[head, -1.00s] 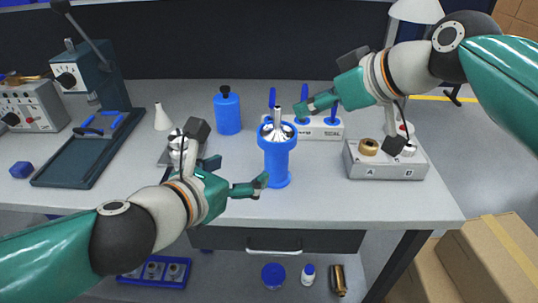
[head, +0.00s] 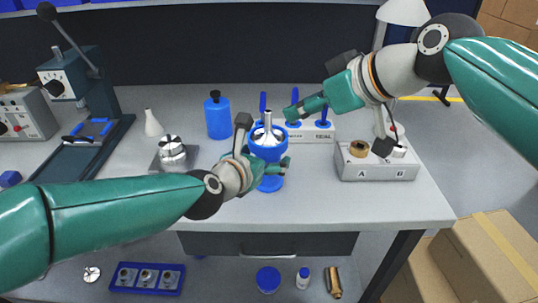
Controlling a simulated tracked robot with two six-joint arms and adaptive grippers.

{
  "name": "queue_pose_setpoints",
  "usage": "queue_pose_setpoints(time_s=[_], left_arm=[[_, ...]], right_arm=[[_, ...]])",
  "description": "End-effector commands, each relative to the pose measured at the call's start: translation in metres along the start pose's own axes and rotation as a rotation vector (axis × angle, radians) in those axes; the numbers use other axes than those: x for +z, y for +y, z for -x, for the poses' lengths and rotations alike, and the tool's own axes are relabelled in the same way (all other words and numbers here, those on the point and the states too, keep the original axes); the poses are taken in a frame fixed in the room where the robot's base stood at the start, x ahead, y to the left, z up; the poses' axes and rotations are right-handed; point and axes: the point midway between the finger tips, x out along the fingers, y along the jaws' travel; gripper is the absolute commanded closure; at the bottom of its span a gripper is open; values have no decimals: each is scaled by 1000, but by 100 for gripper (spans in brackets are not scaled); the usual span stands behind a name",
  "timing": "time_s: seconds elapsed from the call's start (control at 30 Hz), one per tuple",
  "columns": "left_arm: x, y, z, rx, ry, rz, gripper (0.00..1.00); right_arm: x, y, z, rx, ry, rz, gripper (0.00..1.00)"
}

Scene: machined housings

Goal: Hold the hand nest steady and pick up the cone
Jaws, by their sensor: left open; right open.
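The blue hand nest (head: 267,152) stands upright near the middle of the bench, with a wide cup on top and a round foot. A shiny metal part sits in its cup, and a slim grey upright piece (head: 268,119), which looks like the cone, rises from it. My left gripper (head: 284,166) is open at the nest's stem and covers part of it; I cannot tell whether it touches. My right gripper (head: 292,109) is open and empty, above and just right of the nest's cup, apart from the grey piece.
A blue bottle (head: 218,118) and a white conical bottle (head: 152,123) stand behind left. A metal housing on a grey plate (head: 171,154) is left of the nest. A white block with blue pegs (head: 318,132) is behind, and a grey A/B box (head: 376,173) is right. The front right bench is clear.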

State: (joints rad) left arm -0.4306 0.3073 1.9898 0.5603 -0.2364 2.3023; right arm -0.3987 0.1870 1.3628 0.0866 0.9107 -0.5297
Motion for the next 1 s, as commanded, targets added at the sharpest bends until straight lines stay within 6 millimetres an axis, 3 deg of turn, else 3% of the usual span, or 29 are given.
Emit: queue_pose_setpoints(time_s=[0.2, 0.47, 0.9, 1.0], left_arm=[[0, 0, -14, 0, 0, -1, 14], [0, 0, -15, 0, -1, 0, 14], [0, -1, -14, -1, -1, -1, 85], [0, 0, -14, -1, -1, -1, 85]], right_arm=[[0, 0, 0, 0, 0, 0, 58], [0, 0, 0, 1, 0, -1, 58], [0, 0, 0, 1, 0, -1, 58], [0, 0, 0, 1, 0, -1, 58]])
